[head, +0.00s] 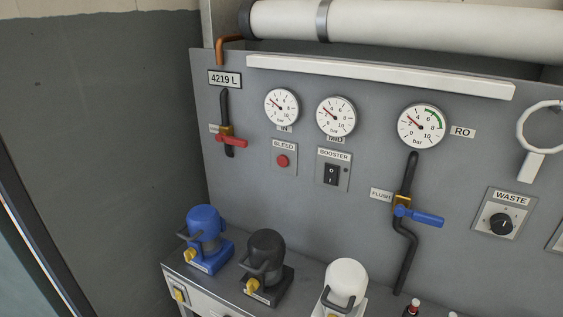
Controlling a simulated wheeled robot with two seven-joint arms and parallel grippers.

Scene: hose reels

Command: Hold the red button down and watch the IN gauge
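The red button (282,161) sits on a small grey plate labelled BLEED, at the left of the grey panel. Nothing touches it. The IN gauge (281,107) is a round white dial right above it, marked in bar. Its red needle points to the upper left, at the low end of the scale; the exact reading is too small to tell. The IN label is partly covered by the gauge's lower rim. Neither of my grippers shows in the head view.
More gauges (336,117) and (421,126) stand to the right. A red-handled valve (232,141) is left of the button, a BOOSTER switch (331,174) right of it. Blue (204,231), black (267,258) and white (345,283) units stand on the ledge below.

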